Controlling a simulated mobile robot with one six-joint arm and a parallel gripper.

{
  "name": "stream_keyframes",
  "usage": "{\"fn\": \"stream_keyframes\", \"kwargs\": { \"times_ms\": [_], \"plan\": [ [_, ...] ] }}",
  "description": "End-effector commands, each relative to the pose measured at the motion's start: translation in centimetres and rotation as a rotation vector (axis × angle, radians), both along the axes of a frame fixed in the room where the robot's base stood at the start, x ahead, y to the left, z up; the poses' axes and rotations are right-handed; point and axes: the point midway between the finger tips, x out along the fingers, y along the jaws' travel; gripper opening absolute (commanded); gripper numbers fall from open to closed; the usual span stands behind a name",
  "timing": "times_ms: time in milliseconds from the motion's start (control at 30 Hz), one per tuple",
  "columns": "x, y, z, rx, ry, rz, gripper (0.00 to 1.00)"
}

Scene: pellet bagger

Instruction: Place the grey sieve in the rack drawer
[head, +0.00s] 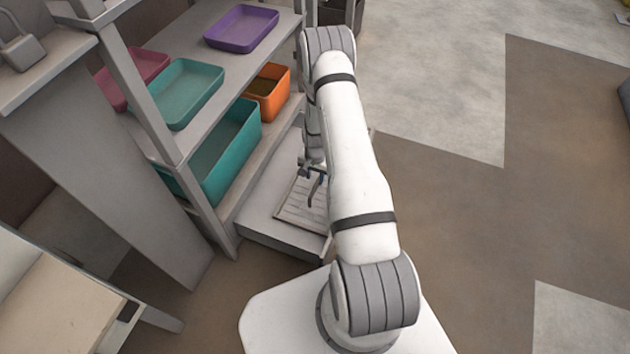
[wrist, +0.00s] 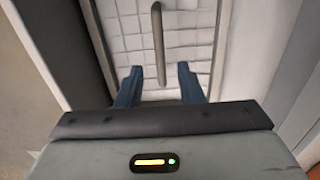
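The grey sieve (head: 298,212) is a flat framed grid lying in the pulled-out rack drawer (head: 283,243) at the bottom of the rack. In the wrist view the sieve's pale grid (wrist: 120,42) fills the middle, with an upright-looking grey bar handle (wrist: 158,30) across it. My gripper (head: 313,174) is over the sieve. In the wrist view its two blue fingers (wrist: 159,76) are apart, one on each side of the bar's near end, with gaps visible on both sides. My arm hides the sieve's right part in the head view.
The rack shelves above the drawer hold a purple tray (head: 241,28), a teal tray (head: 186,92), a pink tray (head: 140,72), a deep teal bin (head: 232,150) and an orange bin (head: 268,100). A rack post (head: 150,110) stands left. Floor to the right is clear.

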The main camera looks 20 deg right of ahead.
Motion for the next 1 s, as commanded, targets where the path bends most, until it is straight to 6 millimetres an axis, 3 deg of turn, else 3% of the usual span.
{"fn": "stream_keyframes", "kwargs": {
  "times_ms": [100,367,467,733,1000],
  "plan": [
    [0.0,0.0,2.6,0.000,-0.001,0.000,0.34],
    [0.1,0.2,5.2,0.000,-0.001,0.007,0.34],
    [0.4,0.5,7.3,-0.002,-0.008,0.031,0.34],
    [0.1,2.8,18.0,-0.007,-0.027,0.166,0.34],
    [-3.0,5.7,28.4,-0.014,-0.044,0.316,0.34]
  ]
}}
